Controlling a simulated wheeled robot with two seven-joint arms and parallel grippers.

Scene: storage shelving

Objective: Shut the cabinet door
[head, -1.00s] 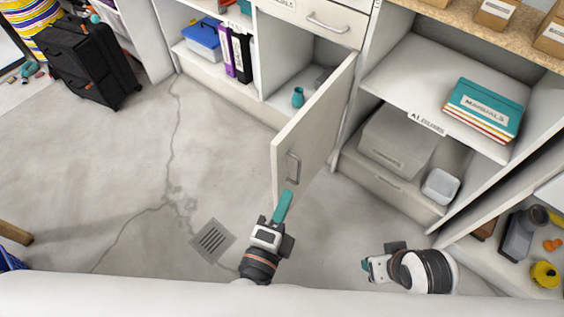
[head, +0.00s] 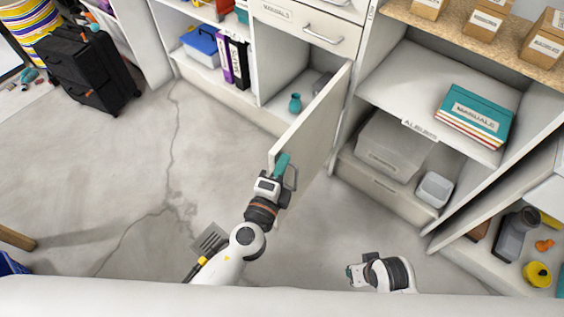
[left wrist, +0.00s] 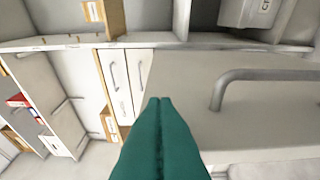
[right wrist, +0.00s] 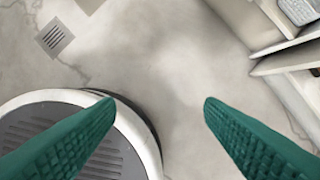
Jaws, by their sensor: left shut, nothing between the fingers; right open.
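The white cabinet door (head: 318,128) stands wide open, hinged at its right by the compartment under the drawers. It carries a grey bar handle near its free edge, partly hidden by my gripper in the head view and clear in the left wrist view (left wrist: 262,76). My left gripper (head: 283,160) is shut and empty, its teal fingers at the free edge of the door. In the left wrist view the fingertips overlap the door; I cannot tell if they touch it. My right gripper (right wrist: 158,102) is open and empty, low over the floor at the head view's lower right (head: 350,275).
The open compartment holds a teal vase (head: 295,103). Binders (head: 238,63) stand to its left. Right of the door, shelves hold a grey bin (head: 392,145), a white container (head: 434,189) and teal folders (head: 475,112). A black suitcase (head: 88,72) stands far left. The floor between is clear.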

